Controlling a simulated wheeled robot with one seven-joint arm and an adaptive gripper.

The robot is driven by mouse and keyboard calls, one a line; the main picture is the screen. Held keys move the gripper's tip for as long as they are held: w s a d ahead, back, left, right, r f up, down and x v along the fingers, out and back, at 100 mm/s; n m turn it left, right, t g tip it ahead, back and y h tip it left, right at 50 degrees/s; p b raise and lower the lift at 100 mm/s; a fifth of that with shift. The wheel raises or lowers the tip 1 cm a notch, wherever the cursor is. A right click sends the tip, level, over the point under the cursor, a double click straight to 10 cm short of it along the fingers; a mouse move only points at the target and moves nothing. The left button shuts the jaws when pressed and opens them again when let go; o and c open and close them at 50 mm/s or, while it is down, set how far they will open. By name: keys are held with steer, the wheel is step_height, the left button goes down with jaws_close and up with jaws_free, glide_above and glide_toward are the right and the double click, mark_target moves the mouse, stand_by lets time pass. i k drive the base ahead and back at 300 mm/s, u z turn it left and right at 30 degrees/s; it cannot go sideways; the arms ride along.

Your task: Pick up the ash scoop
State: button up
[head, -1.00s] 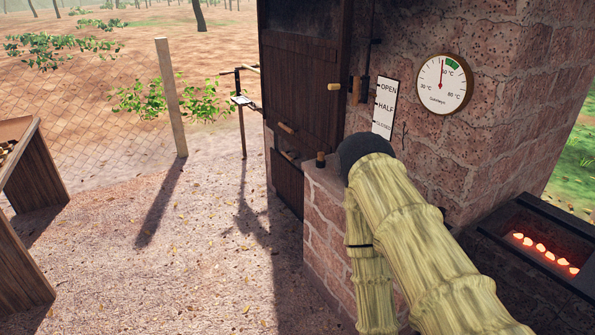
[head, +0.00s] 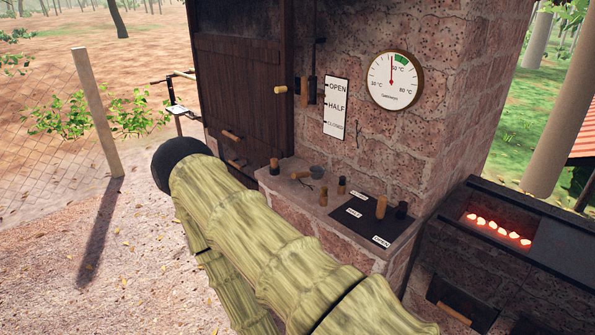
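A small grey scoop-like cup (head: 316,171) with a short wooden handle (head: 300,175) lies on the brick ledge (head: 292,205); it looks like the ash scoop, but it is too small to be sure. My bamboo-patterned arm crosses the lower middle of the head view, with a dark rounded joint at its upper left end. The arm covers the ledge's front left part. My gripper does not show, so I cannot see whether it holds anything.
Near the scoop stand a dark-topped wooden piece (head: 275,167), a small wooden piece (head: 324,196) and a dark bottle-like piece (head: 342,186). A black labelled mat (head: 372,225) holds a wooden cylinder (head: 381,206) and a dark one (head: 401,210). A firebox with glowing coals (head: 497,229) is right.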

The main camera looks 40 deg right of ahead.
mark_target(307, 174)
steer(key=z, duration=0.05)
steer(key=i, duration=3.7)
steer(key=z, duration=3.6)
